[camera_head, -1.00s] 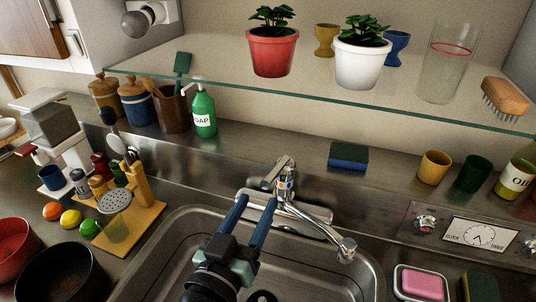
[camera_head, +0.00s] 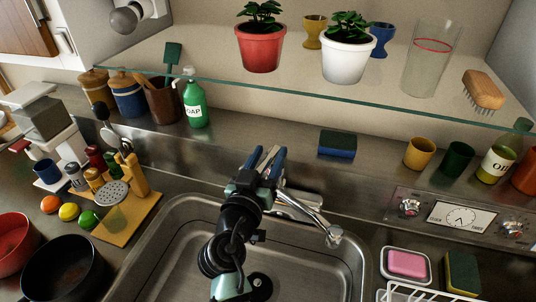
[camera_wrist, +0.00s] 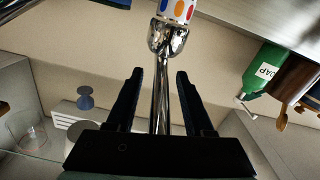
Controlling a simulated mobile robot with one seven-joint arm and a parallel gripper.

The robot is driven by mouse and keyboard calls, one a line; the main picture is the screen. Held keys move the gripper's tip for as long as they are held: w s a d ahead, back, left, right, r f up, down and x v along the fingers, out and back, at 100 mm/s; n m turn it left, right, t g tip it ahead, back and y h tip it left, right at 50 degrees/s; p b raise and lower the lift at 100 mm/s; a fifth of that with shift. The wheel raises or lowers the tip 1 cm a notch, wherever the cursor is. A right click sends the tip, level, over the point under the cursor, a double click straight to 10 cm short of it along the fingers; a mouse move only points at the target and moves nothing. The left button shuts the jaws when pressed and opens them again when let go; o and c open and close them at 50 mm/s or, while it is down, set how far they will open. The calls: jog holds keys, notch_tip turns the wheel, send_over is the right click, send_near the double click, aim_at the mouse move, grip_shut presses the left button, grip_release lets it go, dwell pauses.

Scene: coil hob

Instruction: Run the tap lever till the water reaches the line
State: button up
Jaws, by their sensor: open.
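The chrome tap (camera_head: 312,214) stands behind the sink, its spout reaching right over the basin. No water stream shows. In the wrist view the tap body (camera_wrist: 176,10) has coloured dots. The shiny tap lever (camera_wrist: 161,105) runs down from it between my fingers, with a gap on each side. In the head view my gripper (camera_head: 266,158) is open around the lever, which it largely hides. In the wrist view my gripper (camera_wrist: 160,76) is open too. A clear glass (camera_head: 428,65) with a red line stands on the glass shelf, far from the tap.
The glass shelf (camera_head: 300,95) overhangs the back, with a red plant pot (camera_head: 261,48) and a white one (camera_head: 348,60). A soap bottle (camera_head: 195,104) and a blue-green sponge (camera_head: 337,145) stand behind the sink (camera_head: 185,255).

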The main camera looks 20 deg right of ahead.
grip_shut()
dwell(1.4)
